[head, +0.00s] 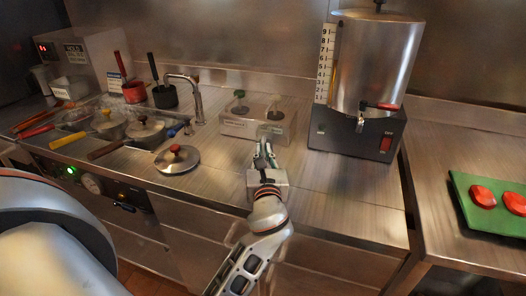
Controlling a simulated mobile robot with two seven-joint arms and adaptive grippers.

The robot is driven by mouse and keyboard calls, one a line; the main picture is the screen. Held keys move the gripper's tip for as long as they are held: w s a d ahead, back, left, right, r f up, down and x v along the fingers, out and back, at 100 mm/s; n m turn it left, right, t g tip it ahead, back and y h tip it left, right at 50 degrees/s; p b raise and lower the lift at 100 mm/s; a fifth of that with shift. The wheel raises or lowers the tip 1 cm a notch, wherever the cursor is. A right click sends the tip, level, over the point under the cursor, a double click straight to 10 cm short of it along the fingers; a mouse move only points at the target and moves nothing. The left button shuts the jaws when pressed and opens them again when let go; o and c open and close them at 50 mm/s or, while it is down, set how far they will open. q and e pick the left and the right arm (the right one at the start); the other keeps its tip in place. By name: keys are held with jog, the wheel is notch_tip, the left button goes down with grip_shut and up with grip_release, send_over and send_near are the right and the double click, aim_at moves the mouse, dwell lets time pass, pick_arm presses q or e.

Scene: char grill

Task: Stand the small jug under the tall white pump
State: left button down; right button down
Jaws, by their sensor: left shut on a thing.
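My left gripper (265,158) is shut, low in front of the metal pump box in the middle of the counter. It seems to hold the small jug at its fingertips, but the thing there is tiny and mostly hidden by the fingers, so I cannot make out its shape or whether it touches the counter. Two pump heads stand on the box (236,128): a green-topped one (240,96) at left and a darker-topped one (276,103) at right. I cannot clearly tell a tall white pump. My right gripper is not in view.
A steel urn (375,60) with a red-handled tap stands right of the box. A round lid (177,158) and several pans are at left, near a faucet (197,100). A green board (485,208) with red discs lies far right. Counter before the urn is clear.

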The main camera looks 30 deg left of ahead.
pick_arm(q)
jog(key=c, duration=2)
grip_release()
jog(key=shift+s, duration=0.15)
jog(key=shift+s+d+p, duration=0.2)
jog(key=shift+s+p, duration=0.1)
jog(key=shift+s, duration=0.45)
jog(key=shift+s+d+p, duration=0.15)
jog(key=shift+s+p, duration=0.15)
jog(key=shift+s, duration=0.4)
jog(key=shift+s+d+p, duration=0.2)
jog(key=shift+s+p, duration=0.1)
jog(key=shift+s, duration=0.45)
jog(key=shift+s+d+p, duration=0.2)
jog(key=shift+s, duration=0.65)
jog(key=shift+s+d+p, duration=0.2)
jog(key=shift+s+d, duration=0.05)
jog(key=shift+s, duration=0.6)
jog(key=shift+s+d+p, duration=0.2)
jog(key=shift+s, duration=0.65)
